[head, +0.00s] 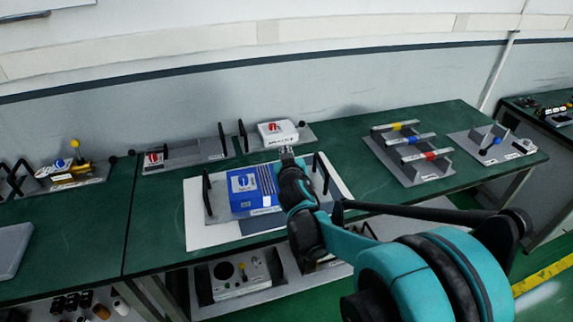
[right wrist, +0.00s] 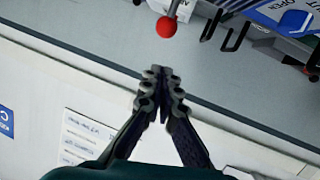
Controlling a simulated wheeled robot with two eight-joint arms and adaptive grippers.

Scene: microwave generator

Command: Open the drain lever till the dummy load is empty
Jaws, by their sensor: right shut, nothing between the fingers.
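My right gripper (head: 287,153) is shut and empty. It is above the back of the middle table, between a blue box unit (head: 243,190) and a white unit (head: 277,131). In the right wrist view its closed fingertips (right wrist: 161,72) point toward a red ball (right wrist: 167,27) on a thin rod, with a clear gap between them. A blue handle (right wrist: 295,21) shows at the upper right near an "OPEN" label. I cannot tell for sure which part is the drain lever or the dummy load, nor any fluid level. My left gripper is out of view.
A grey plate with yellow, blue and red marked bars (head: 408,155) and a plate with a blue-knobbed lever (head: 495,142) stand to the right. Black brackets flank the blue unit. Bare green table (head: 352,170) lies between the units.

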